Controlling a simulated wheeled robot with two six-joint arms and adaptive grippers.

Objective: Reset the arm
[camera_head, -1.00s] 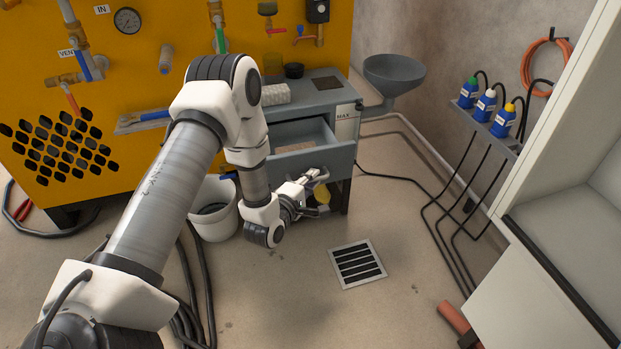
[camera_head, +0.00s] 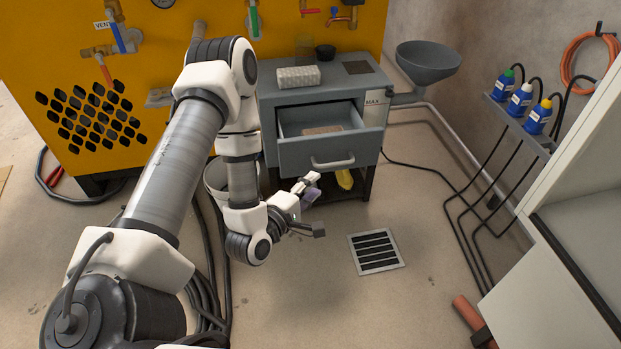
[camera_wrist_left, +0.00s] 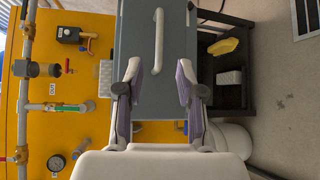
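My left gripper (camera_head: 313,208) is in front of the grey cabinet (camera_head: 265,113), low and to the left of the open drawer (camera_head: 318,152). In the left wrist view the same gripper (camera_wrist_left: 157,95) has its two purple-padded fingers wide apart with nothing between them. The drawer front with its pale handle (camera_wrist_left: 158,40) lies beyond the fingertips in that view, apart from them. The drawer is pulled out and a brownish flat item (camera_head: 322,130) lies inside. My right gripper is not in either view.
A white bucket (camera_head: 217,176) stands behind my left arm. A yellow object (camera_head: 345,179) lies on the cabinet's lower shelf. A floor drain (camera_head: 376,252) is at right, with open floor around it. A grey funnel (camera_head: 428,62) and a rack of bottles (camera_head: 519,100) are by the wall.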

